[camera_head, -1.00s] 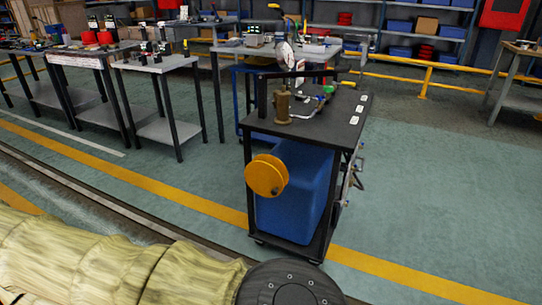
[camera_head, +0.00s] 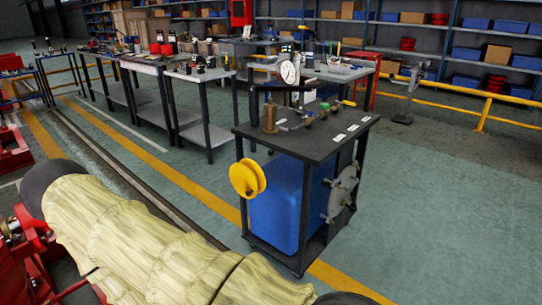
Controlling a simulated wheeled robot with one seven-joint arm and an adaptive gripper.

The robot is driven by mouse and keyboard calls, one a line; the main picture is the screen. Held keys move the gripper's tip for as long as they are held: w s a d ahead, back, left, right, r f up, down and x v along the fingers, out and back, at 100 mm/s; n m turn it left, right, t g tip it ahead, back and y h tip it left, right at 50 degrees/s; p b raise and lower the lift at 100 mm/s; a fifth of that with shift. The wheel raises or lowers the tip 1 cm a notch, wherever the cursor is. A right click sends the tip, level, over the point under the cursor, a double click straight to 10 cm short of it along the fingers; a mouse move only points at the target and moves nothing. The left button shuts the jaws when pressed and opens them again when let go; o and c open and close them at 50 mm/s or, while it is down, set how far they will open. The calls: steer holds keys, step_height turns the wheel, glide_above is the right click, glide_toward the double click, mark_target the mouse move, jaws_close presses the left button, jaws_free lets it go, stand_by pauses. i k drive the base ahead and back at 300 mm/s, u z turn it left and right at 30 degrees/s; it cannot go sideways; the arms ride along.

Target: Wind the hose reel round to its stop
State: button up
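A yellow reel (camera_head: 247,178) is mounted on the left side of a dark-topped cart (camera_head: 310,140), near its top edge. A grey round disc (camera_head: 343,193) with small projections is on the cart's right side. I cannot tell from this view which of the two is the hose reel, and no hose is clearly visible on either. My gripper is outside the picture.
A blue tank (camera_head: 287,205) fills the cart's lower part. A gauge (camera_head: 290,73), a brass cylinder (camera_head: 270,118) and fittings stand on its top. Workbenches (camera_head: 200,75) stand behind to the left. Yellow railing (camera_head: 485,110) runs behind to the right. Floor right of the cart is clear.

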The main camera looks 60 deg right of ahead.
mark_target(246, 177)
steer(key=z, duration=0.1)
steer(key=i, duration=0.45)
steer(key=z, duration=0.7)
steer(key=i, duration=0.45)
steer(key=z, duration=0.45)
